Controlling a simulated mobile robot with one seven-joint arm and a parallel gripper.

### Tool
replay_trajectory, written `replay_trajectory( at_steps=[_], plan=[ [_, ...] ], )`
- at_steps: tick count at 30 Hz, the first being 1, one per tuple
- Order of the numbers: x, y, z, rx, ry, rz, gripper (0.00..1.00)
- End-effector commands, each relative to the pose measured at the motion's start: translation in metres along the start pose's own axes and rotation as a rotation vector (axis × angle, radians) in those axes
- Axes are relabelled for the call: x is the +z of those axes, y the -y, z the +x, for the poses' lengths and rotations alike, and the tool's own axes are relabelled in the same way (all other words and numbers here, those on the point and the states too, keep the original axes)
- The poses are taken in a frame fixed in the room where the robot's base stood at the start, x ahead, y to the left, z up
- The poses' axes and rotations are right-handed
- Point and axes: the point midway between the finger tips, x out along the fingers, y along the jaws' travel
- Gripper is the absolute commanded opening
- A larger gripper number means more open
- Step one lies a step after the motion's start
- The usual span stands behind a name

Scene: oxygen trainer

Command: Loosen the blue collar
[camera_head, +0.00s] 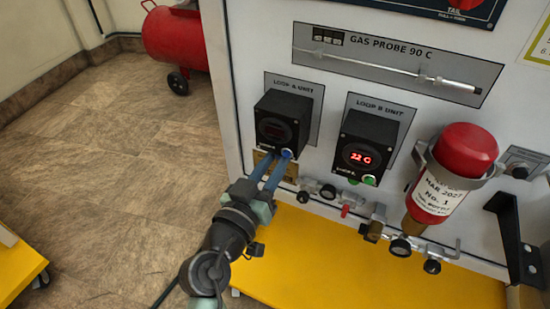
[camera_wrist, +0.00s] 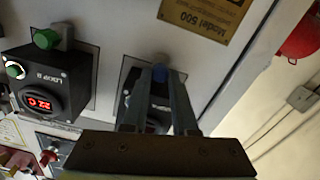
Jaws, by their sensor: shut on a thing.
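The blue collar (camera_head: 286,153) sits at the lower edge of the black Loop A unit (camera_head: 281,119) on the white panel. In the wrist view the blue collar (camera_wrist: 160,72) shows between the tips of my two long fingers. My gripper (camera_head: 276,158) reaches up to it from below and is shut on it. In the wrist view my gripper (camera_wrist: 160,78) has one finger on each side of the collar. The fingers hide part of the Loop A unit there. Whether the collar has turned cannot be told.
The Loop B unit (camera_head: 366,147), with a lit red display and a green collar (camera_head: 369,180), stands to the right. Small valves (camera_head: 328,191) line the panel's lower edge. A red bottle (camera_head: 454,160) hangs farther right. A yellow base (camera_head: 340,260) lies below; open floor is at left.

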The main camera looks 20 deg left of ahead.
Motion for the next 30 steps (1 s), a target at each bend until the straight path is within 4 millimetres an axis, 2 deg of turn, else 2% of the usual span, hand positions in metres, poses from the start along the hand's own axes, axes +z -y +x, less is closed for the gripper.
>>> replay_trajectory(
  at_steps=[11,12,16,25,30],
  plan=[
    [0.001,0.001,-0.001,-0.001,0.002,-0.043,0.00],
    [0.001,0.001,-0.001,-0.001,0.002,-0.042,0.32],
    [0.001,0.001,0.000,-0.001,0.001,-0.042,0.55],
    [0.000,0.000,-0.001,0.000,0.001,-0.041,0.56],
    [0.000,0.001,-0.014,-0.002,0.001,-0.043,0.56]
  ],
)
